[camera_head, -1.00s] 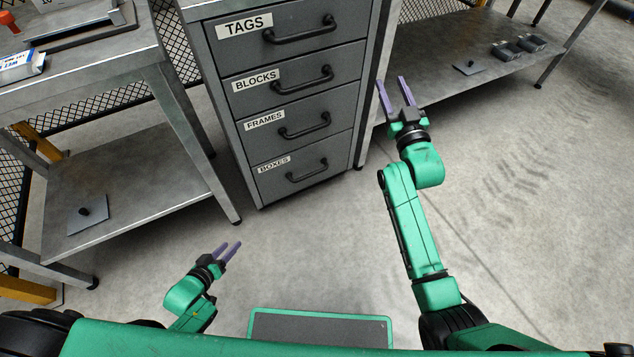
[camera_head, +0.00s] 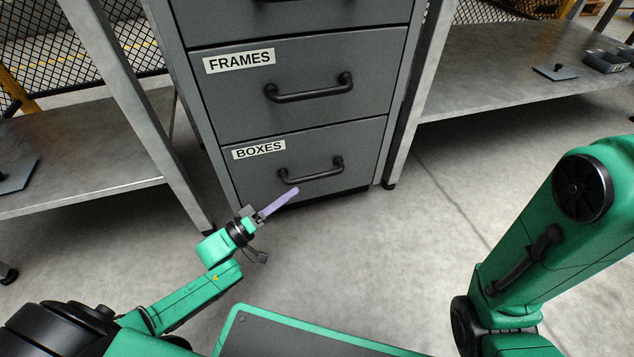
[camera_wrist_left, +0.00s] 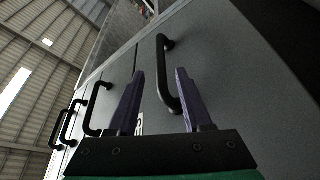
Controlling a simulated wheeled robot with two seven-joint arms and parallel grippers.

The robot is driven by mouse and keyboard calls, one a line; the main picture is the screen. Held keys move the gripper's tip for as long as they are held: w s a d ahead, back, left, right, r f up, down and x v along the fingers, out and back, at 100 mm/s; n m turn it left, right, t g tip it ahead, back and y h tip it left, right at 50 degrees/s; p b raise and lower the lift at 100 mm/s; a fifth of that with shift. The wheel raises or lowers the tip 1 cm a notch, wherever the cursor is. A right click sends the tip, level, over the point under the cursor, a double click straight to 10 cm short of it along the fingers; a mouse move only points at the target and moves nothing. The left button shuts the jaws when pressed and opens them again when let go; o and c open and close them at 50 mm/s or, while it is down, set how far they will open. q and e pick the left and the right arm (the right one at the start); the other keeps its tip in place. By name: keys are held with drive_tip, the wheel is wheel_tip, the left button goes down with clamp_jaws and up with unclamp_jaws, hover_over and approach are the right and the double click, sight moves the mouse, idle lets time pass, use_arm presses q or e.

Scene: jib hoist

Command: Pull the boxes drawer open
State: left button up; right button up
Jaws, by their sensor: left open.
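The boxes drawer (camera_head: 350,146) is the lowest grey drawer of the cabinet, with a white BOXES label. It is shut, flush with the drawer above. Its black bar handle (camera_head: 312,178) is on its front. My left gripper (camera_head: 287,196) is just in front of and below this handle, open and empty. In the left wrist view its two purple fingers stand apart, with the handle (camera_wrist_left: 162,75) showing in the gap between them; I cannot tell whether they touch it. My right gripper is out of view; only arm links show at right.
The FRAMES drawer (camera_head: 310,80) is shut above. A metal table's lower shelf (camera_head: 80,205) stands left of the cabinet, and another shelf (camera_head: 490,75) with small grey trays is at right. The floor before the cabinet is clear.

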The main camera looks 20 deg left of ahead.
sight(315, 175)
use_arm(q)
drive_tip(key=b+x, duration=0.1)
drive_tip(key=x, duration=0.2)
drive_tip(key=b+x, duration=0.2)
drive_tip(key=x, duration=0.2)
drive_tip(key=shift+w+d+f, duration=0.15)
drive_tip(key=shift+w+d, duration=0.1)
drive_tip(key=shift+w, duration=0.05)
drive_tip(key=shift+w+d+r, duration=0.25)
drive_tip(key=shift+w, duration=0.05)
clamp_jaws()
idle(0.6)
